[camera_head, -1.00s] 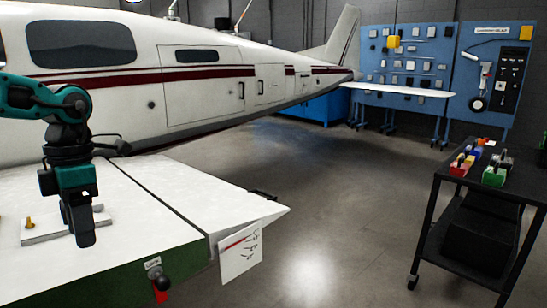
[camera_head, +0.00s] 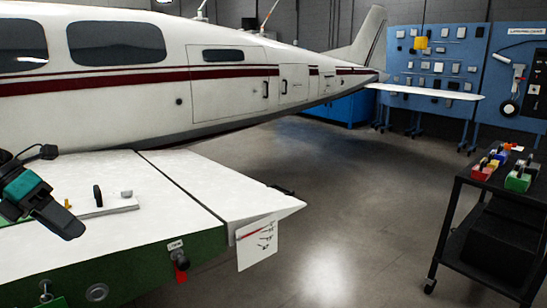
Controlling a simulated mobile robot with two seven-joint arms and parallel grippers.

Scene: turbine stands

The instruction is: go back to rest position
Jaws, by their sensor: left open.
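My left gripper (camera_head: 66,218) is at the left edge of the head view, over the white wing (camera_head: 170,205). It is teal and black, points down to the right, and is open with nothing between its fingers. A small flat plate (camera_head: 108,210) with an upright black piece (camera_head: 97,195) and a small knob (camera_head: 126,193) lies on the wing, right of the gripper and apart from it. My right gripper is not in view.
The white aircraft fuselage (camera_head: 120,105) stands behind the wing. A black cart (camera_head: 480,225) with coloured bins stands right. The floor between is clear.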

